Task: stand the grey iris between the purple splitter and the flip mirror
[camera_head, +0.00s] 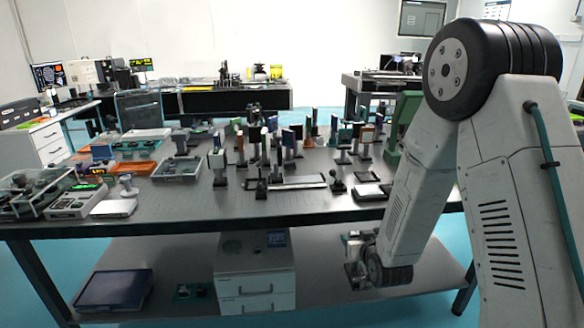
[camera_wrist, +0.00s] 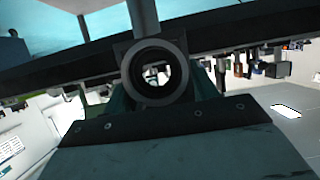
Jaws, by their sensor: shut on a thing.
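My gripper (camera_head: 357,258) hangs low in front of the table, below its top, in the head view. In the wrist view it is shut on a dark grey ring-shaped mount with a round opening, the iris (camera_wrist: 136,74). The iris's post (camera_wrist: 143,14) points to the top of that picture, which looks upside down. In the head view the iris cannot be made out clearly at the gripper. Several small posted optics crowd the middle of the table, among them a blue-purple plate (camera_head: 288,138). I cannot tell for sure which are the purple splitter and the flip mirror.
The optical table (camera_head: 130,230) has bare room along its front left. A flat rail plate (camera_head: 290,182), a grey tray (camera_head: 178,168) and a clear box (camera_head: 35,190) lie on it. The lower shelf holds a white drawer unit (camera_head: 257,280) and a dark blue case (camera_head: 115,290).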

